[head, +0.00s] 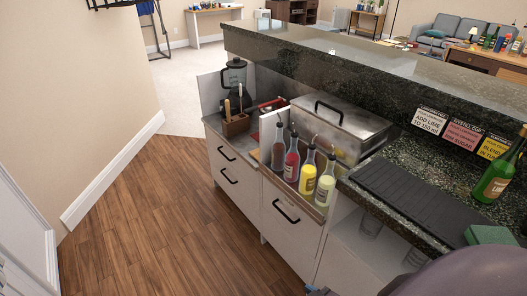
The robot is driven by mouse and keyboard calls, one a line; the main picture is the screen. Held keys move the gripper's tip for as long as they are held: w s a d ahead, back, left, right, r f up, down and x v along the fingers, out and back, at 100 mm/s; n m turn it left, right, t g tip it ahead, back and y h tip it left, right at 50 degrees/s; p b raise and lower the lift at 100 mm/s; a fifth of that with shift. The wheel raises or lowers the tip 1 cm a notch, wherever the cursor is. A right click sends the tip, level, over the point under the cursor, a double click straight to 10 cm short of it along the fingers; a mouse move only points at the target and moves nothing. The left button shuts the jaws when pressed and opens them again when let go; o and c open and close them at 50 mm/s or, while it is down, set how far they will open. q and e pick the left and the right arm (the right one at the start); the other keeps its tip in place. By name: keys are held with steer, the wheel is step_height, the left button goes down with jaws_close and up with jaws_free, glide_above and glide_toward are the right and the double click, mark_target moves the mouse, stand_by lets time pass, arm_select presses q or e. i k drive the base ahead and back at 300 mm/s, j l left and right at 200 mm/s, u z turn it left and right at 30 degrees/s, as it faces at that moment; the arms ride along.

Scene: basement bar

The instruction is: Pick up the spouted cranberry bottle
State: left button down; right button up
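Several spouted bottles stand upright in a row in a metal rack (266,173) on the front of the bar unit. The red one (291,166), which looks like the cranberry bottle, is second from the left. A grey-brown bottle (278,149) stands to its left. A yellow bottle (307,179) and a pale yellow bottle (325,189) stand to its right. No gripper touches any of them. Neither of my grippers can be made out in the head view; only rounded dark parts of my own body show at the bottom right.
A lidded steel bin (345,128) stands behind the bottles. A blender (234,76) and a wooden utensil holder (236,124) stand to the left. A black mat (408,196) and a green bottle (496,172) are on the right counter. The wooden floor (150,220) at left is clear.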

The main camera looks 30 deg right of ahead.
mark_target(292, 159)
steer(key=i+j+z, duration=0.1)
steer(key=i+z, duration=0.15)
steer(key=i, duration=0.35)
steer(key=i+j+z, duration=0.25)
steer(key=i, duration=0.3)
steer(key=i+j+z, duration=0.15)
steer(key=i+z, duration=0.15)
steer(key=z, duration=0.2)
steer(key=i+j+z, duration=0.2)
steer(key=z, duration=0.25)
steer(key=i+j+z, duration=0.25)
steer(key=z, duration=0.25)
steer(key=i+j+z, duration=0.1)
steer(key=j+z, duration=0.35)
